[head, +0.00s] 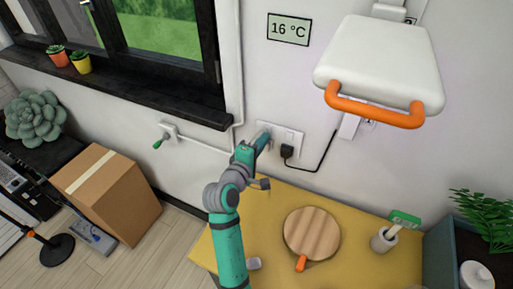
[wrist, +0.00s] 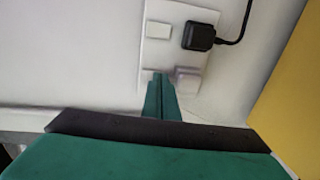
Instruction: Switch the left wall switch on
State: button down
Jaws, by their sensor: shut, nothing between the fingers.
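The white wall plate (head: 279,137) is on the wall behind the table; it also shows in the wrist view (wrist: 172,56). The wrist view is turned, so the plate's right side is at the top there. A pale right switch (wrist: 158,30) and a black plug (wrist: 198,37) show clearly. The left switch is mostly hidden behind my fingertips, so its position cannot be told. My gripper (head: 265,137) is shut and empty, its tips at the plate's left part. In the wrist view my gripper (wrist: 161,86) overlaps the plate; contact cannot be told.
A yellow table (head: 345,260) below holds a round wooden board (head: 312,233) and a cup with a green-headed tool (head: 384,240). A white device with an orange handle (head: 375,108) is on the wall at upper right. A green-handled valve (head: 161,140) sits left of my gripper.

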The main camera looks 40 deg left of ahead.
jog(key=shift+w+a+f, duration=0.1)
jog(key=shift+w+a, duration=0.05)
jog(key=shift+a, duration=0.2)
jog(key=shift+w+d+f, duration=0.1)
jog(key=shift+w, duration=0.2)
jog(key=shift+s, duration=0.1)
jog(key=f+v, duration=0.3)
jog(key=v, duration=1)
jog(key=shift+s, duration=0.35)
